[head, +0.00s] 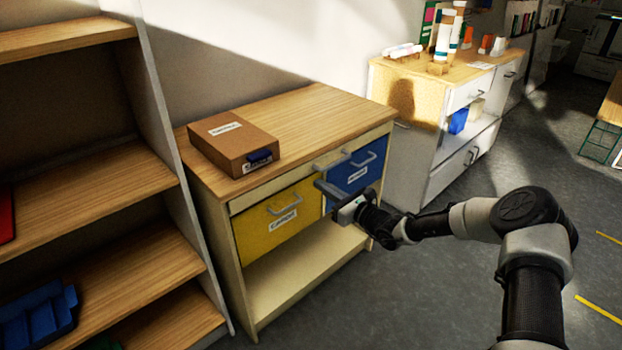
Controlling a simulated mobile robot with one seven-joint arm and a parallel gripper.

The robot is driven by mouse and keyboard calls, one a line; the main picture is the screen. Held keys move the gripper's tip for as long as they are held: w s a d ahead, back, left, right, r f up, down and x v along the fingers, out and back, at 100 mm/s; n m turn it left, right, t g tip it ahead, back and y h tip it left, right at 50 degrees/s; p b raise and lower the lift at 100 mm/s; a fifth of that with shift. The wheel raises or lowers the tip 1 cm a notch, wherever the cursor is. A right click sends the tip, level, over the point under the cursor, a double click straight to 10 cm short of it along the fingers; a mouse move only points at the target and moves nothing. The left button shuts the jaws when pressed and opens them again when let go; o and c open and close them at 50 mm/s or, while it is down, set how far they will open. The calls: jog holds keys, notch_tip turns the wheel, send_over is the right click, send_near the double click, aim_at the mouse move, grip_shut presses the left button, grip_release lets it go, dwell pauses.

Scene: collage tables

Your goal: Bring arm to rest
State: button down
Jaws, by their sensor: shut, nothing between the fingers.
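My arm (440,222) reaches in from the right side of the head view. My gripper (322,187) is at its end, shut and empty, in front of the wooden-topped cabinet (330,118). In the picture it overlaps the area between the yellow drawer (262,232) and the blue drawer (343,178). I cannot tell whether it touches the cabinet front. Both drawers have grey handles and white labels.
A brown labelled box (235,132) sits on the cabinet top. A wooden shelf unit (95,185) stands close on the left, with a blue bin (38,318) low down. Another cabinet (410,140) with bottles stands behind. Grey floor (400,300) is open below my arm.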

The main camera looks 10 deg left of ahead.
jog(key=v, duration=0.7)
jog(key=s+a+r+n+g+h, duration=0.1)
jog(key=s+r+n+g+h, duration=0.1)
jog(key=s+r+n+g, duration=0.5)
jog(key=s+r+n+g+h, duration=0.1)
jog(key=s+r+n+g, duration=0.3)
jog(key=s+n, duration=0.55)
jog(key=s+d+r+n+t+h, duration=0.35)
jog(key=s+d+r+h, duration=0.3)
jog(key=s+d, duration=0.45)
jog(key=s+d+r+n+t+h, duration=0.3)
jog(key=s+d+r+n+h, duration=0.2)
jog(key=s+d+r, duration=0.45)
notch_tip(320, 180, up, 18)
jog(key=s+d+p, duration=0.1)
jog(key=p, duration=1.9)
jog(key=shift+s+d+p, duration=0.25)
jog(key=shift+s+p, duration=0.1)
jog(key=shift+g, duration=0.25)
